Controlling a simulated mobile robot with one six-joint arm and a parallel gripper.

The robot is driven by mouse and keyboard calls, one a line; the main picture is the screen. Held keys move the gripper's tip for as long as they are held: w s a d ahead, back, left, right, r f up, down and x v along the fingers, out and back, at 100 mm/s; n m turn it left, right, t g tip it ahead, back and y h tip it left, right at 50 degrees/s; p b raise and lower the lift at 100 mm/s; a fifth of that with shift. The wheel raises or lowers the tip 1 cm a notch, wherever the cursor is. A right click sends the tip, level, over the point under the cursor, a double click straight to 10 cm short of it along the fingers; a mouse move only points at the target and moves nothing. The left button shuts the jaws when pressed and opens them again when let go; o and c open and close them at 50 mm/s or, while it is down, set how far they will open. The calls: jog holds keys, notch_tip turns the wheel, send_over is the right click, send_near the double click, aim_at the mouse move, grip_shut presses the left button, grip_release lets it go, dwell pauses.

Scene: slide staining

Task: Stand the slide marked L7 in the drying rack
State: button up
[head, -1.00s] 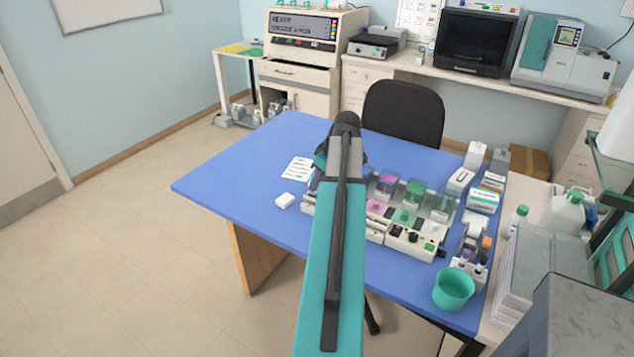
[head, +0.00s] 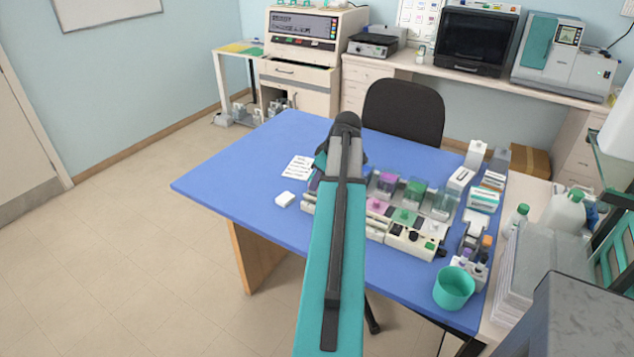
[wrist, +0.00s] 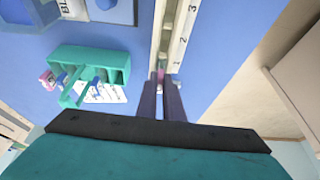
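My gripper (wrist: 161,98) shows in the wrist view as two dark fingers close together, pointing at a long pale strip (wrist: 182,40) numbered 1, 2, 3. A small pinkish bit (wrist: 160,74) shows at the fingertips; I cannot tell whether it is a slide in the grip or part of what lies behind. A teal slotted holder (wrist: 117,62) stands left of the fingers; I cannot tell whether it is the drying rack. No L7 mark is readable. In the head view my arm hides the gripper and the bench behind it.
On the blue table (head: 245,170) are a printed card (head: 297,167), a white block (head: 285,200), staining jars with purple (head: 387,181) and green (head: 414,189) contents, and a teal cup (head: 453,289) at the front right. The table's left part is clear.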

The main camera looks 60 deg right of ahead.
jog(key=o, duration=0.5)
jog(key=shift+r, duration=0.15)
jog(key=b+v, duration=0.3)
jog(key=v, duration=1)
jog(key=shift+r, duration=0.25)
jog(key=shift+s, duration=0.1)
dwell(0.8)
